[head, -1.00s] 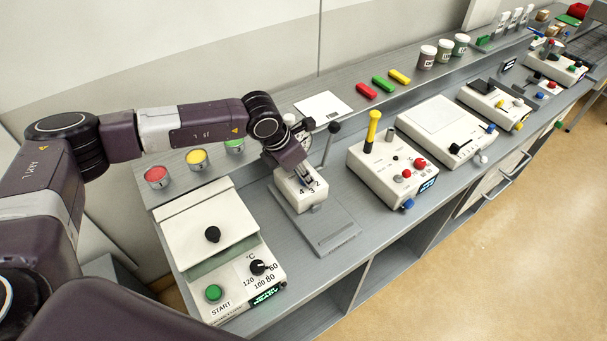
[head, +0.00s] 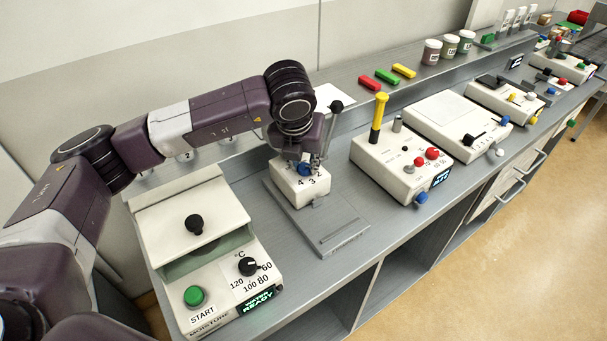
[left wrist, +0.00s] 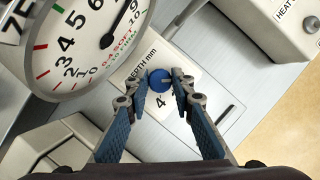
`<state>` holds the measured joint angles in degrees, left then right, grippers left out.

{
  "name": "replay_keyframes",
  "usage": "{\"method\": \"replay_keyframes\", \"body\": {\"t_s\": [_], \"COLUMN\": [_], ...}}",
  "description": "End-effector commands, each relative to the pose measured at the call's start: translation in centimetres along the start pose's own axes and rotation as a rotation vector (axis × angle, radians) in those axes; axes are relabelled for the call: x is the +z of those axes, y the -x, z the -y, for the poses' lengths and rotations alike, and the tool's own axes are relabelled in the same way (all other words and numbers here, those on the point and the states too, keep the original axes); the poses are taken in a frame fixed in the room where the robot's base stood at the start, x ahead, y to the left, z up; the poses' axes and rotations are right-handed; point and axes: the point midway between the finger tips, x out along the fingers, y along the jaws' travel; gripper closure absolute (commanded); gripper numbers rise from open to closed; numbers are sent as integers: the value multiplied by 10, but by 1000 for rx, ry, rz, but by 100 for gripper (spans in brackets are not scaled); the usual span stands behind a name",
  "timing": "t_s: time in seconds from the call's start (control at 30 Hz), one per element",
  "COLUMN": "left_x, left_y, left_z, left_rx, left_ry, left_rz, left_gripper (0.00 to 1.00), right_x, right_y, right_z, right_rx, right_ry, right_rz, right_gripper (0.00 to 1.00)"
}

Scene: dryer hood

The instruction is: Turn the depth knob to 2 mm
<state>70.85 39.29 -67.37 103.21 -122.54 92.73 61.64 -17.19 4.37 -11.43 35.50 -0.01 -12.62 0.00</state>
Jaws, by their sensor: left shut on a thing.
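The depth knob (left wrist: 159,80) is a small blue knob on a white block marked "DEPTH mm" in the left wrist view. A light mark on it points to the right in that view. The figure 4 shows beside it; other figures there are hidden by my fingers. My right gripper is out of view.
A round dial gauge (left wrist: 85,40) stands close to my fingers. A black-knobbed lever (head: 336,107) rises beside the block. A moisture box (head: 195,250) stands to the left, and a white box with a yellow lever (head: 400,165) to the right. The grey base plate (head: 335,232) in front is bare.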

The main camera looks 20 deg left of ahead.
Motion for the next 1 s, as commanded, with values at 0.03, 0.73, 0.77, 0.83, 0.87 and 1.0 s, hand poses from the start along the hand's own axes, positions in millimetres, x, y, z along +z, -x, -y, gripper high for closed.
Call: {"method": "replay_keyframes", "body": {"t_s": [0.03, 0.73, 0.77, 0.83, 0.87, 1.0], "left_x": [1, 3, 3, 3, 3, 2], "left_y": [-3, 2, 2, 2, 2, 2], "left_z": [1, 0, 0, 0, 0, 0], "left_rx": [7, 53, 53, 53, 53, 53], "left_ry": [24, 134, 134, 134, 133, 132], "left_rz": [7, 5, 6, 6, 6, 4], "left_gripper": [100, 100, 100, 100, 76, 60], "right_x": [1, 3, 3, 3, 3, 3], "right_y": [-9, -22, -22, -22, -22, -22], "right_z": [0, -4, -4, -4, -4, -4], "right_rx": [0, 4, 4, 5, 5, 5], "right_ry": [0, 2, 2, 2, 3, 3], "right_rz": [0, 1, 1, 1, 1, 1], "right_gripper": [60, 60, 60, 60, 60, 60]}}
